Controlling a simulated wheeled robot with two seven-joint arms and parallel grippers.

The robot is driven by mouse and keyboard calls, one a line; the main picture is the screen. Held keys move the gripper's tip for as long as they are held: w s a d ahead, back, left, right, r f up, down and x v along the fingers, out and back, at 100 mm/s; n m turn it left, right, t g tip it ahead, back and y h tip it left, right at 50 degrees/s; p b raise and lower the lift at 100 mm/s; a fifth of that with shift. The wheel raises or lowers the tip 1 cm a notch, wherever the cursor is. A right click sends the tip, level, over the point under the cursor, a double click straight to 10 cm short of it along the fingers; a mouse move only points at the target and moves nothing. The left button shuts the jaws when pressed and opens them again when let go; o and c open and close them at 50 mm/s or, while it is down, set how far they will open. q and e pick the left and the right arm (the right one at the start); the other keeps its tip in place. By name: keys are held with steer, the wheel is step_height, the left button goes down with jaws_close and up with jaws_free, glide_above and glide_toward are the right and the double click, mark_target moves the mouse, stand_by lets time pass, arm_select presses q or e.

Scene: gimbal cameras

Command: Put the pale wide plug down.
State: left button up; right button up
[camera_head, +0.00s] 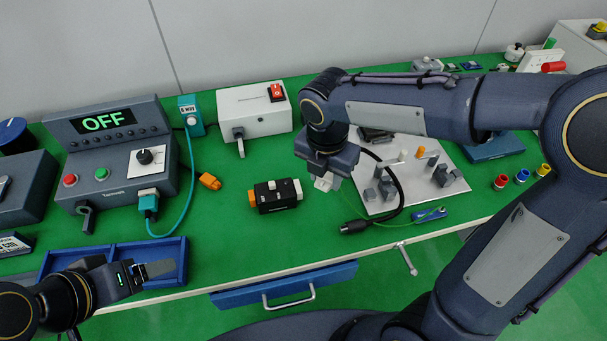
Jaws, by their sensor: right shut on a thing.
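My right gripper (328,178) points down above the green bench, left of a light grey board. It is shut on the pale wide plug (323,184), of which only a small whitish part shows below the jaws. The rest is hidden by the gripper and wrist. I cannot tell whether the plug touches the bench. My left gripper (152,269) is at the lower left, over the blue tray (184,262). Its jaws are seen from the side, and their opening is not clear.
A black block with orange and white ends (276,195) lies left of my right gripper. A black cable (398,200) curves over the grey board (440,158). A grey box reading OFF (115,150) and a white box (254,112) stand behind.

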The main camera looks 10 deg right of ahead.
steer(key=w+f, duration=0.2)
steer(key=w, duration=0.1)
steer(key=w+d+f, duration=0.1)
steer(key=w+f, duration=0.4)
steer(key=w, duration=0.1)
steer(key=shift+w+d+f, duration=0.2)
steer(key=shift+d+f, duration=0.05)
steer(key=shift+f, duration=0.1)
steer(key=shift+w+f, duration=0.15)
steer(key=shift+f, duration=0.75)
steer(key=shift+w+f, duration=0.1)
steer(key=shift+f, duration=0.8)
steer(key=shift+f, duration=0.1)
steer(key=shift+f, duration=0.15)
steer(key=o, duration=1.1)
